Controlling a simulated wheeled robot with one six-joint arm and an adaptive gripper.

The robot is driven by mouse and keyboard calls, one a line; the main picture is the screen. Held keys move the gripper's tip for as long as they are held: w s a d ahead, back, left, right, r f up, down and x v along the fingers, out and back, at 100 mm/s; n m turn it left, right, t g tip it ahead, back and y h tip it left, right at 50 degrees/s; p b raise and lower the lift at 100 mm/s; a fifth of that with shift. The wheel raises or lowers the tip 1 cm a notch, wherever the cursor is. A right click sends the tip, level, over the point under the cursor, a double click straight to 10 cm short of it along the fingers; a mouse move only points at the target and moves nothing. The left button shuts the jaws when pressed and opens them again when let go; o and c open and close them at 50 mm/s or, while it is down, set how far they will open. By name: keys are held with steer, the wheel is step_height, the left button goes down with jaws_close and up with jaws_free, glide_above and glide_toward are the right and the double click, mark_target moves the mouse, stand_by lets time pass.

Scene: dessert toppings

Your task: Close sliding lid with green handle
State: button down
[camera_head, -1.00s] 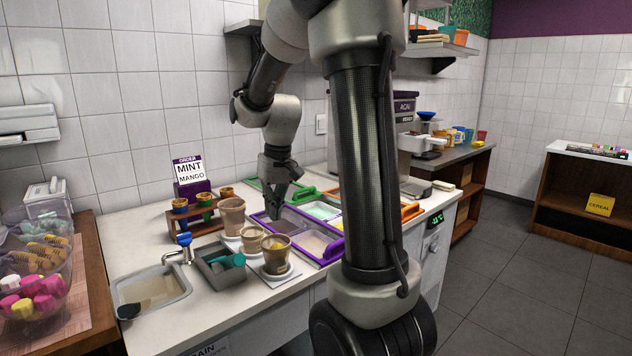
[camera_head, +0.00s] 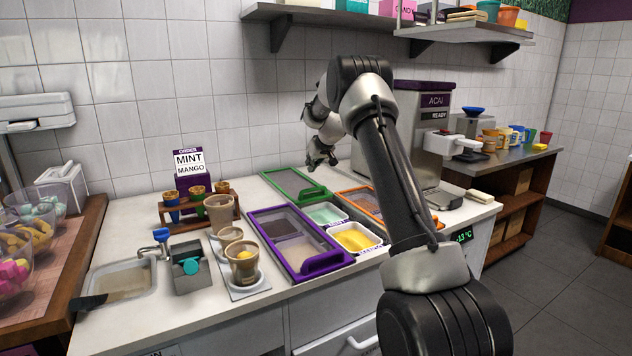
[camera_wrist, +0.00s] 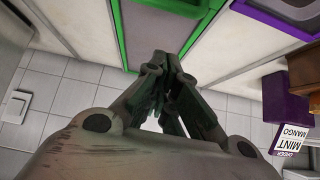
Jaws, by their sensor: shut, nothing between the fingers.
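The green-framed sliding lid (camera_head: 292,184) lies at the back of the counter, near the tiled wall. An open mint-coloured tub (camera_head: 326,213) and an open yellow tub (camera_head: 356,238) are in front of it. In the wrist view, the green frame (camera_wrist: 119,35) runs around a grey panel (camera_wrist: 155,28). My gripper (camera_head: 322,163) is shut and empty, at the wall end of the green lid. Its fingers (camera_wrist: 168,62) overlap the frame's near edge in the wrist view. I cannot tell whether they touch it.
A purple-framed lid (camera_head: 323,264) lies left of the open tubs, and an orange-framed lid (camera_head: 362,201) lies right. Cups (camera_head: 243,262) and a cone rack (camera_head: 190,216) stand further left, with the order sign (camera_head: 189,165). The acai machine (camera_head: 420,125) stands right. A shelf (camera_head: 330,18) hangs above.

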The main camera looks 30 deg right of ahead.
mark_target(308, 197)
steer(key=x, duration=0.9)
steer(key=shift+w+f, duration=0.2)
steer(key=shift+f, duration=0.2)
steer(key=shift+s+f, duration=0.15)
steer(key=shift+s, duration=0.75)
steer(key=shift+s+f, duration=0.15)
steer(key=shift+s, duration=0.75)
steer(key=shift+s, duration=0.1)
